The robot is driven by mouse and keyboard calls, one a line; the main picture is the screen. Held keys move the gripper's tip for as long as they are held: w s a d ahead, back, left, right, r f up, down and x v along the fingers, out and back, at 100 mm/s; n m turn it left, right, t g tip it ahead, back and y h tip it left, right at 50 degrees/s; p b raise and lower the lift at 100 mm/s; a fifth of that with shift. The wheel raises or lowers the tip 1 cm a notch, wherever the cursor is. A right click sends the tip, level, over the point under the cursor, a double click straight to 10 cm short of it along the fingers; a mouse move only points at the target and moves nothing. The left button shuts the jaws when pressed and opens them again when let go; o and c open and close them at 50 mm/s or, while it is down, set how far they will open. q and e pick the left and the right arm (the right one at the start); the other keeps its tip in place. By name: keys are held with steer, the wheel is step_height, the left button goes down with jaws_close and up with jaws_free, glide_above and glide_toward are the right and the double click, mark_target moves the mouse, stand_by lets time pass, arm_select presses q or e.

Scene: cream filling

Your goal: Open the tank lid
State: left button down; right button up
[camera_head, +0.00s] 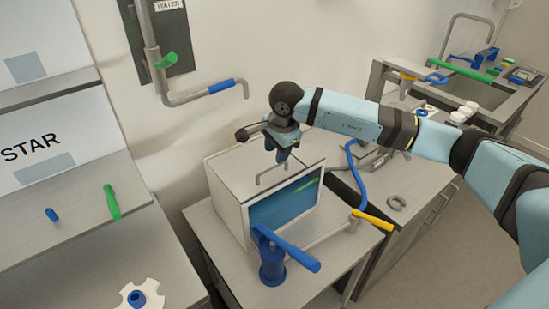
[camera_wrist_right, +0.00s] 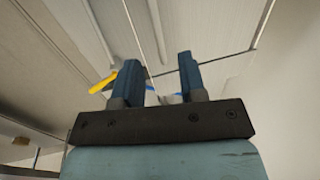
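The tank (camera_head: 229,210) is a light box with a blue front panel, standing on the counter. Its flat lid (camera_head: 232,168) lies level on top and looks closed. A thin wire handle (camera_head: 270,171) rises from the lid. My right gripper (camera_head: 282,157) points down just above the lid, close to the handle; I cannot tell whether it touches it. In the right wrist view its two blue fingers (camera_wrist_right: 161,80) stand apart with a gap between them, and nothing is clearly held. My left gripper is not in view.
A blue lever device (camera_head: 272,262) stands before the tank. A pipe with a blue grip (camera_head: 221,86) runs along the wall behind. A yellow-handled lever (camera_head: 372,220) and a grey ring (camera_head: 396,202) are to the right. A sloped shelf (camera_head: 70,230) is at left.

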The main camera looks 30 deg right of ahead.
mark_target(274, 165)
steer(key=shift+w+a+f+p, duration=0.15)
steer(key=shift+w+f, duration=0.1)
steer(key=shift+f, duration=0.9)
steer(key=shift+w+d+f+p, duration=0.15)
steer(key=shift+w+f, duration=0.1)
steer(key=shift+f, duration=0.9)
steer(key=shift+a, duration=0.1)
jaws_close()
